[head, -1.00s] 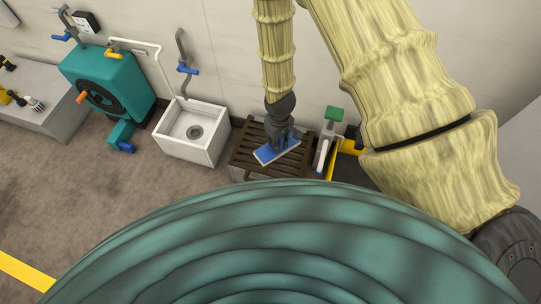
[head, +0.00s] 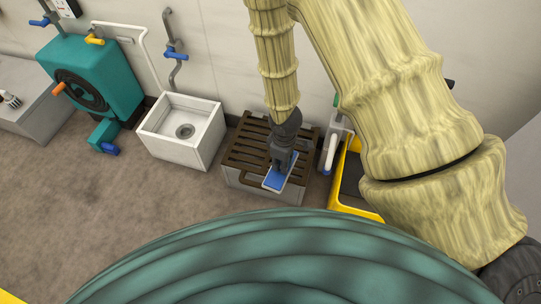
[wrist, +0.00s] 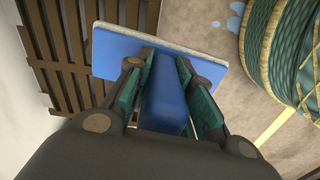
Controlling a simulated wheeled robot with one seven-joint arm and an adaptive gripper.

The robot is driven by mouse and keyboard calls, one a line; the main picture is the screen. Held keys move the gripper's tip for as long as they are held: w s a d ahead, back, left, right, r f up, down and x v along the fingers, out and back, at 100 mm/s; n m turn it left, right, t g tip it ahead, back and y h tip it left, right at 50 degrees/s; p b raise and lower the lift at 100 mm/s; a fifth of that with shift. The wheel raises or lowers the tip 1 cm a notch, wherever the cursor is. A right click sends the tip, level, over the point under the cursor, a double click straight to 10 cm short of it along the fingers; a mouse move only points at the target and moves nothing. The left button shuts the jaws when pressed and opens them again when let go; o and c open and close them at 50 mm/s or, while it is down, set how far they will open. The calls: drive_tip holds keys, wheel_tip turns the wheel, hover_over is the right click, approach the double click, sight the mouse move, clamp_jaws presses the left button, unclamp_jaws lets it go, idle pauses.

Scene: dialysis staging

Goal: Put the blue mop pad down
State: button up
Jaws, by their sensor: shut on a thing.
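The blue mop pad (head: 275,181) is a flat blue slab with a pale edge and a raised blue grip block. It also shows in the wrist view (wrist: 112,55), where my gripper (wrist: 160,85) is shut on the raised block. In the head view my gripper (head: 281,168) points down with the pad at the front right part of the brown slatted rack (head: 246,150). The rack's slats (wrist: 60,50) lie beyond the pad's left side in the wrist view. Whether the pad touches the rack I cannot tell.
A white sink (head: 182,134) stands left of the rack, with a teal hose-reel-like unit (head: 95,80) further left. A yellow bin (head: 352,185) and a white upright item (head: 330,150) stand right of the rack. Open floor (head: 110,215) lies in front. Wet spots (wrist: 232,22) mark the floor.

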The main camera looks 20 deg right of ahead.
drive_tip(key=shift+s+f+n+b, duration=0.2)
drive_tip(key=shift+f+n+b, duration=0.15)
drive_tip(key=shift+f+b, duration=0.55)
drive_tip(key=shift+s+f+n+b, duration=0.2)
drive_tip(key=shift+f+n+b, duration=0.15)
drive_tip(key=shift+f+b, duration=0.5)
drive_tip(key=w+b, duration=0.1)
drive_tip(key=w, duration=0.4)
drive_tip(key=w+f+b, duration=0.1)
drive_tip(key=w, duration=0.4)
drive_tip(key=w+d+b, duration=0.1)
drive_tip(key=w+b, duration=0.1)
drive_tip(key=w, duration=0.3)
drive_tip(key=shift+w+f, duration=0.45)
drive_tip(key=shift+w, duration=0.05)
drive_tip(key=shift+f+b, duration=1.15)
drive_tip(key=shift+f, duration=0.35)
drive_tip(key=shift+f, duration=0.1)
drive_tip(key=o, duration=1)
drive_tip(key=shift+c, duration=0.2)
wheel_tip(320, 180, up, 12)
drive_tip(key=p, duration=0.5)
